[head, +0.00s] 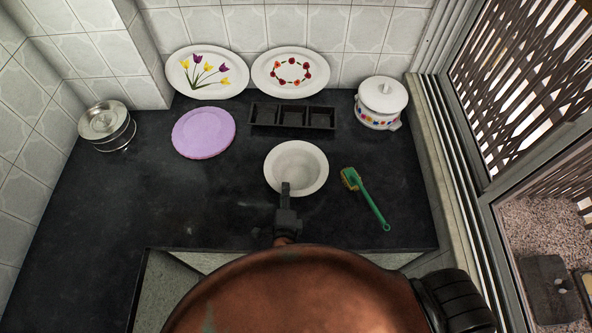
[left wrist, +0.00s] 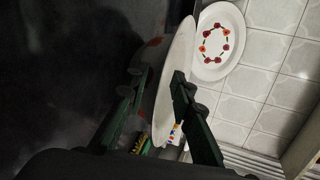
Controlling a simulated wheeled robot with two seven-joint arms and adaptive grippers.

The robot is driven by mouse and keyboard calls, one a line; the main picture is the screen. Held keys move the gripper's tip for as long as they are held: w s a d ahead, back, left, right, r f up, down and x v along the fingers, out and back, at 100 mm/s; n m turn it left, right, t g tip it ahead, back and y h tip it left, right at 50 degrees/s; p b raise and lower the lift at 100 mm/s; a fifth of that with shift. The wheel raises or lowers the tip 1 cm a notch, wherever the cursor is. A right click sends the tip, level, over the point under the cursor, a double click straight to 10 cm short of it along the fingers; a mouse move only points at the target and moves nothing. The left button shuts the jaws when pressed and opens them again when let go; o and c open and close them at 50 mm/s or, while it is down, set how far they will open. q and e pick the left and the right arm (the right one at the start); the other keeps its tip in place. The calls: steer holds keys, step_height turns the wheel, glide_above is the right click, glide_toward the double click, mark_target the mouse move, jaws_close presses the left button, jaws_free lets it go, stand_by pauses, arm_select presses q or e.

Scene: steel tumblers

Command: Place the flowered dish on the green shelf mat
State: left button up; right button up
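The flowered dish (head: 306,160) is a white bowl with a wide rim, standing upright on the dark counter in the middle of the head view. In the left wrist view the dish (left wrist: 177,55) appears edge-on, with reddish patches on its outer side. My left gripper (head: 286,186) reaches the dish's near rim. In the left wrist view my left gripper (left wrist: 160,82) has its fingers apart, one on each side of the rim. Contact with the wall is unclear. My right gripper is not in view. I see no green shelf mat.
A tulip plate (head: 207,72) and a plate with a flower ring (head: 290,72) lean on the tiled wall. A lilac plate (head: 203,133), a black sectioned tray (head: 292,115), a lidded pot (head: 382,100), a brush (head: 365,200) and a steel container (head: 105,122) surround the dish.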

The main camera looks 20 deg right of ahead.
arm_select(q)
steer(key=shift+r, duration=0.1)
steer(key=shift+s+r, duration=0.1)
steer(key=shift+s, duration=0.05)
steer(key=shift+d, duration=0.15)
jaws_close()
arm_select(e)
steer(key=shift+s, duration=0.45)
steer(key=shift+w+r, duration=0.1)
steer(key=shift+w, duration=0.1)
